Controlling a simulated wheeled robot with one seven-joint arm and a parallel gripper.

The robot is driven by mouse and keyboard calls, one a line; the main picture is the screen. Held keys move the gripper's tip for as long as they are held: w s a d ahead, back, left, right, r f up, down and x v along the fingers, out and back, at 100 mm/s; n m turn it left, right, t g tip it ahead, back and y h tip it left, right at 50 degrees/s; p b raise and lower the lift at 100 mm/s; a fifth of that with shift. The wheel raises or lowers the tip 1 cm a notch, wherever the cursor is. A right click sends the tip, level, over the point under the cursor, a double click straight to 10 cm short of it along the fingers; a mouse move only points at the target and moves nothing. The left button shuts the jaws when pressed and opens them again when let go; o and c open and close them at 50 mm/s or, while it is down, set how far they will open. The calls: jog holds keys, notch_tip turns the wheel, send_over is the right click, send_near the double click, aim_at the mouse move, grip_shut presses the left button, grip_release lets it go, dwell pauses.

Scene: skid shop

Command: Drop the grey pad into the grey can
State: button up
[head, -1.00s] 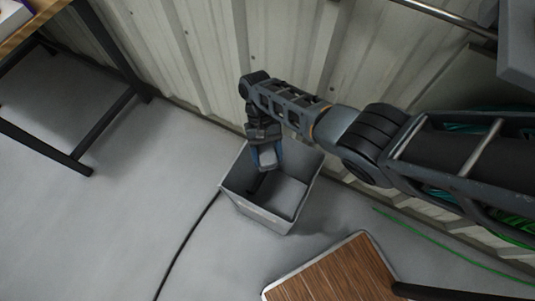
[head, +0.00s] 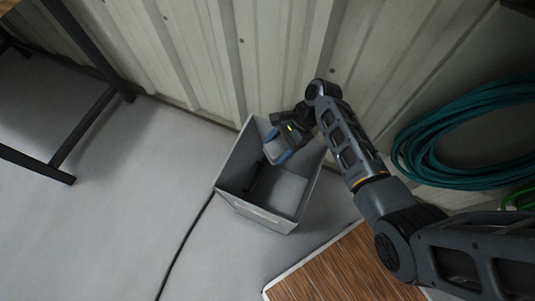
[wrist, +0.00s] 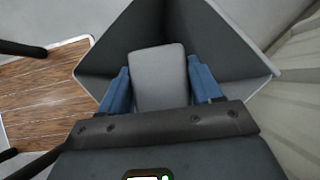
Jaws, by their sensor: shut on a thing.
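The grey can (head: 256,213) is an open, square-topped bin on the floor by the wall. My gripper (head: 282,150) is over the can's mouth, toward its wall side, with its blue fingers pointing down into the opening. The grey pad (wrist: 159,76) is between the blue fingers in the wrist view, and my gripper is shut on it. In the head view the pad (head: 274,150) shows as a small pale piece at the fingertips. The can's inner walls (wrist: 226,45) surround the pad in the wrist view. The can's floor is partly hidden behind the pad.
A wood-topped surface (head: 345,272) with a pale edge stands at the front right of the can. A black cable (head: 186,238) runs along the floor to the can. A corrugated wall (head: 215,60) rises behind. Teal hose coils (head: 405,150) hang at right. Open floor lies left.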

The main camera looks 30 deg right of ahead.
notch_tip(320, 180, down, 5)
jog(key=b, duration=0.5)
jog(key=shift+f, duration=0.15)
jog(key=o, duration=1.1)
jog(key=p+v, duration=0.1)
jog(key=v, duration=0.6)
jog(key=shift+d+r, duration=0.2)
jog(key=shift+r, duration=0.15)
